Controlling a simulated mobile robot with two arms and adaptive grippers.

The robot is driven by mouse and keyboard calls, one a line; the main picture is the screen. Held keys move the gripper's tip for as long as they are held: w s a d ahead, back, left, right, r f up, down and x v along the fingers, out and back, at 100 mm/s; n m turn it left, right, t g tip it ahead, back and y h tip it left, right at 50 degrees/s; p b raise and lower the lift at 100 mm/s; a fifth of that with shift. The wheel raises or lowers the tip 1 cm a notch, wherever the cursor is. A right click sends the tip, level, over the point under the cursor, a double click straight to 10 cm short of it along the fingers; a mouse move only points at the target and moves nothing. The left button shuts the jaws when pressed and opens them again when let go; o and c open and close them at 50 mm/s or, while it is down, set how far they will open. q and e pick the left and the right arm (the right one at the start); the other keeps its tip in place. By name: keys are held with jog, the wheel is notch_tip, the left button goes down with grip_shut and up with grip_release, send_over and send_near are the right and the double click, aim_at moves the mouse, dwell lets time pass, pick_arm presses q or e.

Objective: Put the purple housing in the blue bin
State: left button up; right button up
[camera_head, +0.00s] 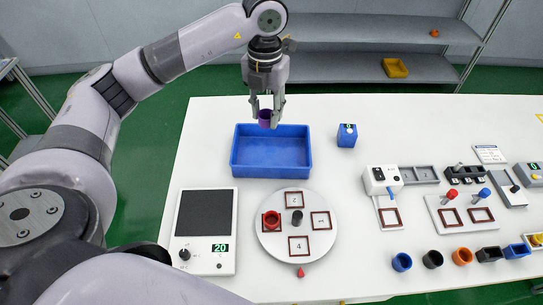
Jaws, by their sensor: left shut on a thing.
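The purple housing (265,115) is a small cup-like piece in the head view. My left gripper (266,112) is shut on it, with a finger on each side. The gripper points down and holds the housing in front of or above the far rim of the blue bin (271,170); the exact height is hard to tell. The blue bin is an open rectangular box on the white table, and its visible inside is empty. My right gripper is not in view.
A blue block (347,137) stands right of the bin. A round turntable (267,239) with framed spots and a scale-like device (204,222) lie nearer. Several small housings, such as an orange one (462,257), stand along the front right. Grey shelves (370,68) stand behind.

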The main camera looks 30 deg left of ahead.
pick_arm(q)
jog(key=w+a+n, duration=0.2)
jog(key=n, duration=2)
send_over(255, 156)
notch_tip(255, 156, down, 14)
jog(key=shift+r, duration=0.15)
notch_tip(255, 156, down, 5)
jog(key=shift+r+p, duration=0.1)
jog(key=shift+p, duration=0.2)
jog(key=shift+f, duration=0.3)
jog(key=shift+f, duration=0.15)
jog(key=o, duration=0.8)
